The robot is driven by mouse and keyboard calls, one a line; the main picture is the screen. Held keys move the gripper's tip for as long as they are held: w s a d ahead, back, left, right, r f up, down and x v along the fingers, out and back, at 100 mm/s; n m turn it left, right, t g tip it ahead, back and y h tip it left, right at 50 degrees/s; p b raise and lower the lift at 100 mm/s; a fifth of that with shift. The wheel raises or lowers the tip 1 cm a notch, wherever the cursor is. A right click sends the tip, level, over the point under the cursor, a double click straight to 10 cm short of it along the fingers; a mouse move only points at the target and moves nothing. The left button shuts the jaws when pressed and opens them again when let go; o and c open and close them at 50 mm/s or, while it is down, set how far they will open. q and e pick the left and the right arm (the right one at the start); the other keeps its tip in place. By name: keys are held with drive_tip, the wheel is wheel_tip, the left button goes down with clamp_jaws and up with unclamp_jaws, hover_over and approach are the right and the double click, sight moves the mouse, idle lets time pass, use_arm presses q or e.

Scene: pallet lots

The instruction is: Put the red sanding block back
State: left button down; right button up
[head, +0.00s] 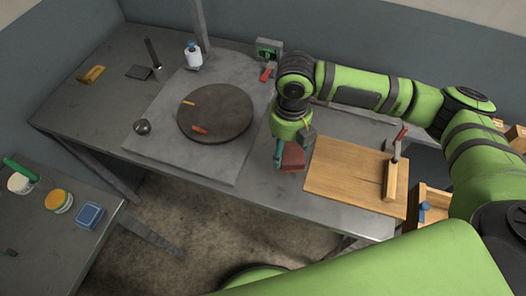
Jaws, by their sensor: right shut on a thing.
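The red sanding block (293,157) is held by my right gripper (284,160), which points down beside the left edge of the wooden board (340,176). My right gripper is shut on it. Whether the block touches the grey table or hangs above it I cannot tell. My right arm comes in from the right and hides part of the table behind it. My left gripper is not in view.
A dark round disc (215,113) with a yellow and a red-orange piece lies on the grey slab (175,145). A clamp (397,148) stands on the board. Wooden boxes (432,197) are at the right. A side table (28,230) holds jars and a blue container (90,215).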

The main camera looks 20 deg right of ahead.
drive_tip(key=a+f, duration=0.1)
drive_tip(key=w+a, duration=0.1)
drive_tip(key=w+a+f, duration=0.1)
drive_tip(key=a, duration=0.1)
drive_tip(key=shift+w+f+p, duration=0.25)
drive_tip(key=shift+f+p, duration=0.05)
drive_tip(key=shift+p, duration=0.05)
drive_tip(key=shift+a+f, duration=0.15)
wheel_tip(320, 180, down, 3)
drive_tip(key=shift+f+p, duration=0.1)
drive_tip(key=shift+p, duration=0.55)
drive_tip(key=shift+w+f, duration=0.1)
drive_tip(key=shift+f, duration=0.35)
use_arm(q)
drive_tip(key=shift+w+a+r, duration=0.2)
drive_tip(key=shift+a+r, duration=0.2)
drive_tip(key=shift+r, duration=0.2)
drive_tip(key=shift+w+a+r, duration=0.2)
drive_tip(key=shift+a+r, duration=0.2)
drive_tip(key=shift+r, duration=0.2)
use_arm(e)
drive_tip(key=shift+f, duration=0.1)
drive_tip(key=o, duration=0.9)
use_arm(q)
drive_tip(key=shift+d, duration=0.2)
